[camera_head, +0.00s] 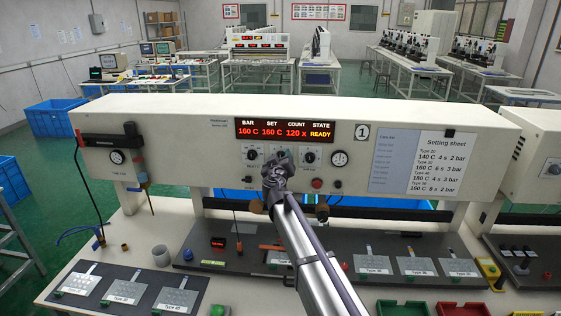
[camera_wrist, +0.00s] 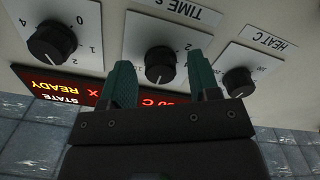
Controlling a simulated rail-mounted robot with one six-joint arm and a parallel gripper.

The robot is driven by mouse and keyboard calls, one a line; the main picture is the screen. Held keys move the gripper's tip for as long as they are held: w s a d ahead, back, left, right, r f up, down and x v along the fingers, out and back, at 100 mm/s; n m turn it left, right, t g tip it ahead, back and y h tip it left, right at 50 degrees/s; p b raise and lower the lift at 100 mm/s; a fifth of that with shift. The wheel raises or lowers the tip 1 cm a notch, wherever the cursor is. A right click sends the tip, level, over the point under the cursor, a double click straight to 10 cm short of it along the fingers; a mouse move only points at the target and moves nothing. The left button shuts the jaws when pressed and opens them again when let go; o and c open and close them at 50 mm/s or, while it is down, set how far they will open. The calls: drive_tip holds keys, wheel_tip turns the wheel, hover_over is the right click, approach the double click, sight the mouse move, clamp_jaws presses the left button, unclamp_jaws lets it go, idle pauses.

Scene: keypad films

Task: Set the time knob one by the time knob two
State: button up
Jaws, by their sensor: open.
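The knob under the label "TIME S" (camera_wrist: 160,62) is black and round on a white dial plate in the wrist view. My open gripper (camera_wrist: 163,82) has its green fingers to either side of this knob in the picture, with nothing held; contact cannot be told. In the head view my gripper (camera_head: 279,160) is at the middle of the panel and hides that knob. On the machine (camera_head: 205,130) marked 1, the knob to its left (camera_head: 252,155) and the knob to its right (camera_head: 310,156) stay visible. A second machine (camera_head: 548,135) is cut off at the right edge; its knob (camera_head: 551,168) is partly visible.
A setting sheet (camera_head: 445,160) is on the panel's right. In the wrist view the "HEAT C" knob (camera_wrist: 238,82) and another knob (camera_wrist: 53,42) flank the fingers. Films lie on the table below.

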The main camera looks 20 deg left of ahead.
drive_tip(key=v, duration=1)
drive_tip(key=shift+s, duration=0.35)
drive_tip(key=s+d+f+m+g+h+b, duration=0.1)
drive_tip(key=s+d+f+g, duration=0.4)
drive_tip(key=d, duration=1)
drive_tip(key=s+d+f+m+g+h+b, duration=0.2)
drive_tip(key=s+d+f+m+g, duration=0.2)
drive_tip(key=s+d+f, duration=0.6)
drive_tip(key=s+d+f+m+g+h+b, duration=0.1)
drive_tip(key=s+d+f+g, duration=0.7)
drive_tip(key=d, duration=1.2)
drive_tip(key=shift+s+d+m+b, duration=0.35)
drive_tip(key=shift+s+m+b, duration=0.5)
drive_tip(key=shift+s+m, duration=0.25)
